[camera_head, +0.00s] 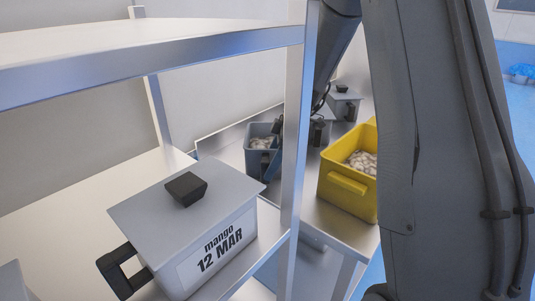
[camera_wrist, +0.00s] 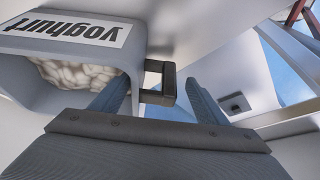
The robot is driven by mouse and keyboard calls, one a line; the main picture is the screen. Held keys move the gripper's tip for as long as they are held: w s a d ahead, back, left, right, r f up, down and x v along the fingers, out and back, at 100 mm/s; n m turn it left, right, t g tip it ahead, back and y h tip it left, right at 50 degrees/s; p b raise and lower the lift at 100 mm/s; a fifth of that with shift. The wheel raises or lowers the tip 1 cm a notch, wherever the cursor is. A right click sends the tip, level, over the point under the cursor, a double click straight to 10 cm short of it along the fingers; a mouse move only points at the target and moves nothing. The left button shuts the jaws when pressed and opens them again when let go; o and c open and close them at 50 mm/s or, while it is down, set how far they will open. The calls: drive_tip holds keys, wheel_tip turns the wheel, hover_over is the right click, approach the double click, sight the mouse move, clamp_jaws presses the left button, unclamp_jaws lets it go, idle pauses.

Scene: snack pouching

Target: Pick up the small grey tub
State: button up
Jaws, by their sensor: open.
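A small grey open tub (camera_head: 261,165) with pale lumpy contents stands on the far counter in the head view, partly behind a shelf post. In the wrist view, a grey tub (camera_wrist: 35,90) with a "yoghurt" label and pale contents fills the upper left; it appears to be the same one. Its dark handle (camera_wrist: 168,82) sticks out between the two fingers of my gripper (camera_wrist: 158,92). The fingers are open, one on each side of the handle, with a visible gap on the right. Contact on the left cannot be told. In the head view, the post and arm mostly hide my gripper.
A large lidded grey box (camera_head: 150,215) labelled "mango 12 MAR" stands on the near shelf. A yellow tub (camera_head: 345,190) with pale contents stands right of the post. A lidded grey tub (camera_head: 345,105) is behind it. The shelf post (camera_head: 296,130) and upper shelf (camera_head: 150,60) are close obstacles.

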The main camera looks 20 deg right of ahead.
drive_tip(key=shift+p+x, duration=0.85)
drive_tip(key=shift+x, duration=1.3)
drive_tip(key=shift+w, duration=0.2)
drive_tip(key=c, duration=1.6)
